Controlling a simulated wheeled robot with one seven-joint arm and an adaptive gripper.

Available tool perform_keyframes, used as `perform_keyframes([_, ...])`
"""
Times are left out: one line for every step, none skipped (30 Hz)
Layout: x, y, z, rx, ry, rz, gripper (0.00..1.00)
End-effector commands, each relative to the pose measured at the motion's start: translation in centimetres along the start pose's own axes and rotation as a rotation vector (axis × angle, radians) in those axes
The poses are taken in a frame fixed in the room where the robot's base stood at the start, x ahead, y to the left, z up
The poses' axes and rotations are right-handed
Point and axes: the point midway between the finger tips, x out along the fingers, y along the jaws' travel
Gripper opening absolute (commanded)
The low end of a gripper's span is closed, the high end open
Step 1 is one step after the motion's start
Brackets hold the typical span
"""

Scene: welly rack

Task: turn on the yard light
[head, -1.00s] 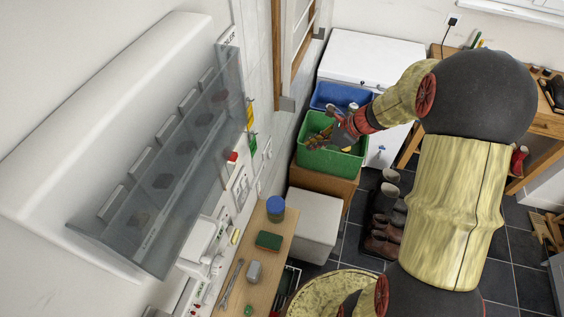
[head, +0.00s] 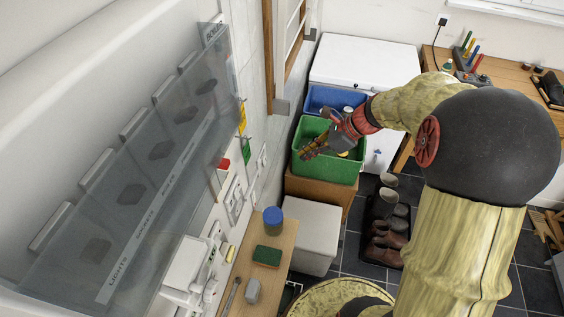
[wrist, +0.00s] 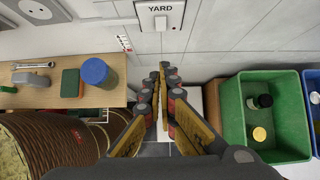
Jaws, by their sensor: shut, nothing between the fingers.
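The switch marked YARD (wrist: 160,21) is a square white plate with a small rocker, on the wall at the top middle of the wrist view. Whether its rocker is on or off I cannot tell. My gripper (wrist: 161,72) is shut and empty, its fingertips pointing towards the wall, below the switch in the wrist picture and apart from it. In the head view my gripper (head: 309,153) shows in front of the green crate (head: 329,174). A small wall plate (head: 262,159) left of it may be the same switch. The yard light itself is not in view.
A wooden shelf (wrist: 28,99) with a blue-lidded jar (wrist: 98,73) and a green sponge (wrist: 71,83) is left of my gripper. The green crate also shows at right in the wrist view (wrist: 232,135). A fuse box with a clear cover (head: 130,190) fills the head view's left.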

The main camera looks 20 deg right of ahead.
Motion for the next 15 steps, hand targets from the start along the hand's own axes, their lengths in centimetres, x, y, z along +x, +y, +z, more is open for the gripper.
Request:
perform_keyframes([0.4, 0.0, 0.0, 0.0, 0.0, 0.001, 0.0])
perform_keyframes([0.6, 0.0, 0.0, 0.0, 0.0, 0.001, 0.0])
perform_keyframes([1.1, 0.0, 0.0, 0.0, 0.0, 0.001, 0.0])
perform_keyframes([1.5, 0.0, -0.1, 0.0, 0.001, 0.002, 0.0])
perform_keyframes([2.0, 0.1, -0.1, -0.001, 0.001, 0.003, 0.0])
perform_keyframes([2.7, 0.1, -0.1, -0.001, 0.001, 0.004, 0.0])
perform_keyframes([3.2, 0.1, -0.1, 0.0, 0.0, 0.003, 0.0])
perform_keyframes([3.8, 0.1, -0.1, 0.0, 0.0, 0.003, 0.0])
perform_keyframes([4.7, 0.1, -0.1, 0.0, 0.001, 0.005, 0.0])
perform_keyframes([5.3, 0.2, -0.1, 0.0, 0.001, 0.005, 0.0])
perform_keyframes([5.9, 0.1, -0.1, 0.0, 0.001, 0.004, 0.0])
perform_keyframes([6.7, 0.1, -0.1, 0.0, 0.0, 0.005, 0.0])
perform_keyframes([7.3, 0.1, -0.1, -0.001, 0.001, 0.005, 0.0])
perform_keyframes([7.8, 0.1, -0.1, -0.002, 0.001, 0.003, 0.0])
perform_keyframes([8.6, 0.1, -0.1, -0.001, 0.0, 0.003, 0.0])
